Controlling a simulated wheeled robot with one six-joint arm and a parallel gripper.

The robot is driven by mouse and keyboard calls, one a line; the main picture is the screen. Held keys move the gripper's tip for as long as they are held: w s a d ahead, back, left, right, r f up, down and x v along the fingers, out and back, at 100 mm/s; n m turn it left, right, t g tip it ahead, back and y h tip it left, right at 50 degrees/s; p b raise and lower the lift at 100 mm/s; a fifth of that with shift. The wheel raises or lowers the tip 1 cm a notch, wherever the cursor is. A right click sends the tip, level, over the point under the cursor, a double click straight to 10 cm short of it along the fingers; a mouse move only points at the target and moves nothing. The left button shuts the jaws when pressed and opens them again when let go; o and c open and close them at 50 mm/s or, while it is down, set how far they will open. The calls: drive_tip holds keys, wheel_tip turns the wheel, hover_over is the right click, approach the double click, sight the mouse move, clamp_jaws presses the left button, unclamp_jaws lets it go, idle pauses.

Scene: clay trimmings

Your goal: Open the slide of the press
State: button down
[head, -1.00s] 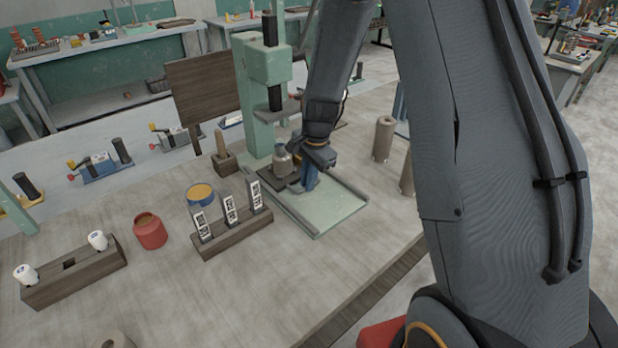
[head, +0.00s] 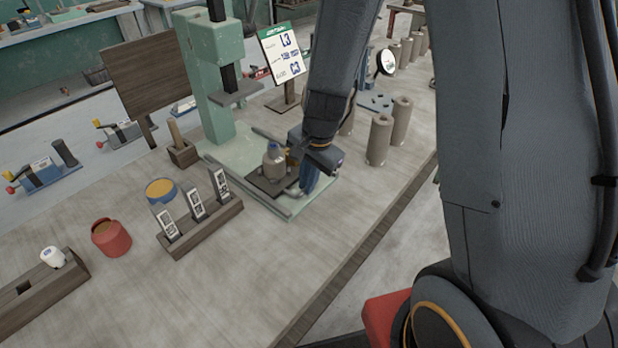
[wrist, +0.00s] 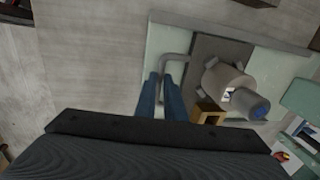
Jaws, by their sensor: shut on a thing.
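The green press (head: 212,50) stands at the back of the bench, its dark ram plate (head: 236,94) raised. Its slide, a dark plate (head: 262,186), lies on the pale green base (head: 228,156), out in front of the column and clear of the ram. A grey bottle-like vessel (head: 274,166) stands upright on the slide; in the wrist view it (wrist: 226,84) shows a blue-marked top and small blocks around it. My gripper (head: 303,188) is low at the slide's front. In the wrist view its blue fingers (wrist: 163,78) are shut on the slide's grey bar handle (wrist: 176,58).
A wooden rack with labelled cards (head: 205,228), a yellow-topped blue tin (head: 160,190) and a red pot (head: 110,238) stand left of the base. Several grey cylinders (head: 379,140) stand to its right. The bench front is clear.

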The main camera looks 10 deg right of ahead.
idle(0.3)
drive_tip(key=c, duration=1.8)
unclamp_jaws()
drive_tip(key=shift+c, duration=0.2)
wheel_tip(320, 180, up, 8)
drive_tip(key=s, duration=0.1)
drive_tip(key=shift+d+f, duration=0.15)
drive_tip(key=shift+d, duration=0.25)
drive_tip(key=shift+s, duration=0.1)
drive_tip(key=s+d+r+n+h, duration=0.1)
drive_tip(key=s+d+n, duration=0.4)
drive_tip(key=s+n, duration=0.5)
drive_tip(key=shift+s+d+r+n+b, duration=0.2)
drive_tip(key=shift+r+n+b, duration=0.1)
drive_tip(key=shift+r+b, duration=0.25)
